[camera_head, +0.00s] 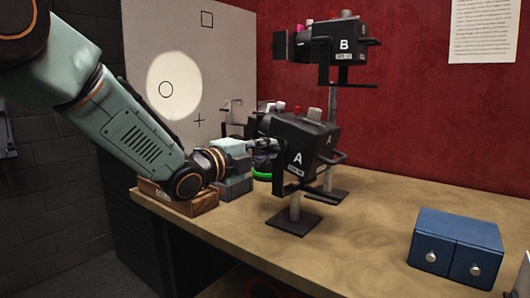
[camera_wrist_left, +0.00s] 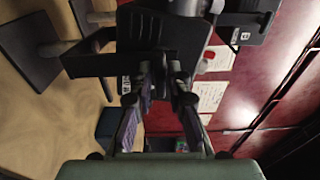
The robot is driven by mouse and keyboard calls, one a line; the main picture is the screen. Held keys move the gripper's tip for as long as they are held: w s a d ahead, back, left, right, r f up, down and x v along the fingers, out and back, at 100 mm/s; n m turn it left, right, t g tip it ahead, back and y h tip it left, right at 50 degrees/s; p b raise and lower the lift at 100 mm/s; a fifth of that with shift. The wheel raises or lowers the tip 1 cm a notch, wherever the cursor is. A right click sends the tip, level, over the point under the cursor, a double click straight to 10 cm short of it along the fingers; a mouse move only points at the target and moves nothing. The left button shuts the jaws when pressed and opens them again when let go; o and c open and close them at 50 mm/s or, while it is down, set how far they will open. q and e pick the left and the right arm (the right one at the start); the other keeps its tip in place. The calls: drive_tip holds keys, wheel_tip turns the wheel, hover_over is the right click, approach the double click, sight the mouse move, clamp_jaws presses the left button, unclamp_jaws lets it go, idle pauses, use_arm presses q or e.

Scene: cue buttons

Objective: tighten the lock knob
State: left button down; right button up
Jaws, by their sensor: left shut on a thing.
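A black lamp head marked A (camera_head: 300,150) sits on a short stand with a dark square base on the table. My left gripper (camera_head: 264,146) reaches in from the left and is shut at the near left side of lamp A. In the left wrist view, my left gripper's two fingers (camera_wrist_left: 163,85) close on a small dark part at the lamp body (camera_wrist_left: 160,28). This seems to be the lock knob, mostly hidden by the fingers. My right gripper is not in view.
Lamp B (camera_head: 340,45) stands higher behind lamp A. A pale board (camera_head: 225,45) carries a square, a circle and a cross; a bright spot covers the circle. A wooden tray (camera_head: 178,201) lies beneath my left arm. A blue drawer box (camera_head: 457,225) stands right; the table's middle is clear.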

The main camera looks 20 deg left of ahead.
use_arm(q)
drive_tip(key=shift+r, duration=0.1)
drive_tip(key=c, duration=1.4)
unclamp_jaws()
drive_tip(key=v, duration=1.2)
